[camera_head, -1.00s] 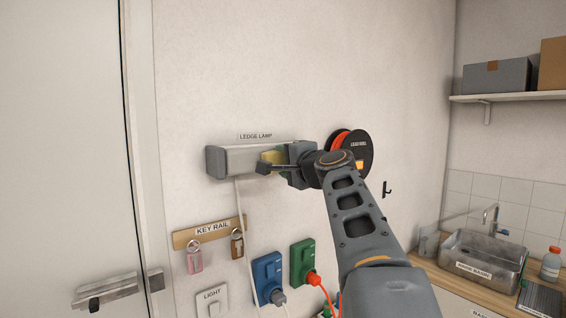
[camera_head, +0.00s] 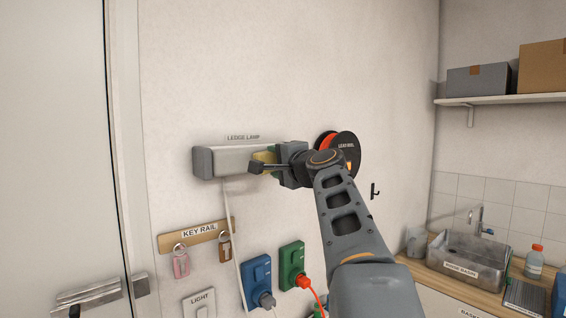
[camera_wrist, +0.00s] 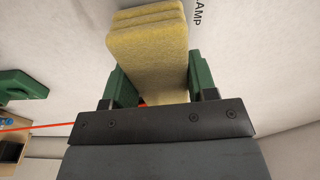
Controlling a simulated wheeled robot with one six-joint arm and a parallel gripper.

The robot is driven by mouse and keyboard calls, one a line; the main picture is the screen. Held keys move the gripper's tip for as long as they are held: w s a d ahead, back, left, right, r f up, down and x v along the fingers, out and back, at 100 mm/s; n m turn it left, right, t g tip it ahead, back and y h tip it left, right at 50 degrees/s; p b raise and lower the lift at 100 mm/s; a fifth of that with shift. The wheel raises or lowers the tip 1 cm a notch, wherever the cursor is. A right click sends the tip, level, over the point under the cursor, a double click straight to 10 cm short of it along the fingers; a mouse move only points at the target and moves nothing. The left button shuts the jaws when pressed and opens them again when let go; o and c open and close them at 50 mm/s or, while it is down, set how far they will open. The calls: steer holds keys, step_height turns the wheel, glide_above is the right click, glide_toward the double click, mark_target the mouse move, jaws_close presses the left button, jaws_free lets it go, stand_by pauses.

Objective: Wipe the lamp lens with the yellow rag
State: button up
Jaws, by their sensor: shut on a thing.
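The yellow rag (camera_wrist: 150,50) is a thick folded pad, held between the green fingers of my gripper (camera_wrist: 153,82) in the wrist view. In the head view the rag (camera_head: 264,157) shows small and partly hidden by my gripper (camera_head: 270,167), at the right end of the ledge lamp. The ledge lamp (camera_head: 222,161) is a grey bar on the wall under a "LEDGE LAMP" label.
A red-and-black reel (camera_head: 346,150) is on the wall just behind my wrist. Below the lamp are a white cord (camera_head: 236,245), a key rail (camera_head: 193,236), a blue socket (camera_head: 257,283) and a green socket (camera_head: 291,264). A wash basin (camera_head: 467,258) is at right.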

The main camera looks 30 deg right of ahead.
steer(key=shift+s+a+p, duration=0.15)
steer(key=shift+a, duration=1.25)
steer(key=shift+s+a+p, duration=0.15)
steer(key=shift+s+a, duration=0.05)
steer(key=shift+a, duration=1.25)
steer(key=shift+s+a+p, duration=0.15)
steer(key=shift+a, duration=1.25)
steer(key=b, duration=0.3)
glide_toward(242, 162)
steer(key=shift+s+d+r, duration=0.1)
steer(key=shift+s+d, duration=0.3)
steer(key=shift+s, duration=0.15)
steer(key=shift+w, duration=0.1)
